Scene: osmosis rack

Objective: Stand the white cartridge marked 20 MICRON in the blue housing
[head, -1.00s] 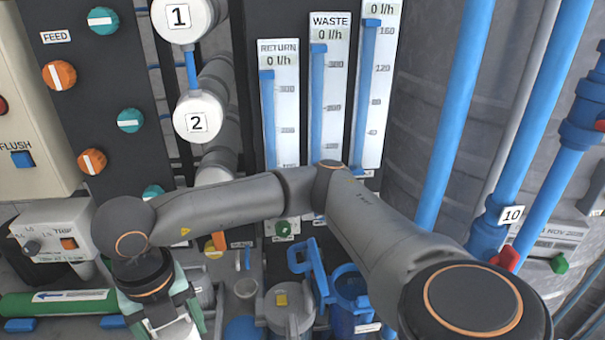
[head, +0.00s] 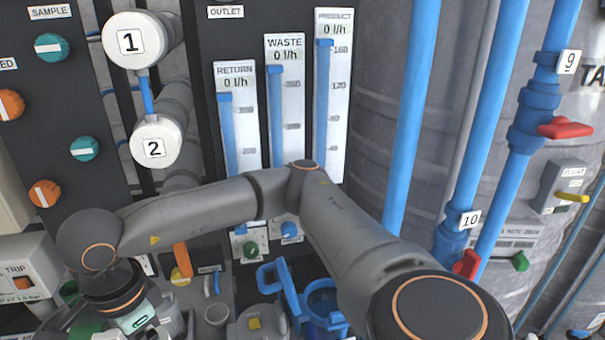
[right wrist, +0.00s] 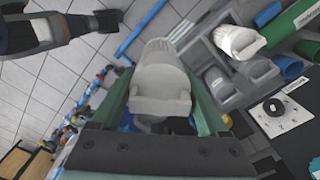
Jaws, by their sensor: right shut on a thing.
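My right gripper (right wrist: 168,112) has green fingers and is shut on a pale grey-white, cartridge-like piece (right wrist: 160,75). No 20 MICRON marking can be read on it. In the head view my right arm reaches across to the lower left, where its hand is cut by the bottom edge. The blue housing (head: 322,300) stands open-topped at the bottom centre, right of that hand and partly cut off. A dark gripper-like part (right wrist: 75,27), perhaps my left gripper, shows at the top left of the right wrist view; its jaws are unclear.
Another white ribbed cartridge (right wrist: 238,40) lies in a grey tray (right wrist: 232,98). A blue bracket (head: 272,280) rises beside the blue housing, with a grey housing (head: 245,328) left of it. Blue pipes (head: 412,110) stand on the right, gauges and knobs behind.

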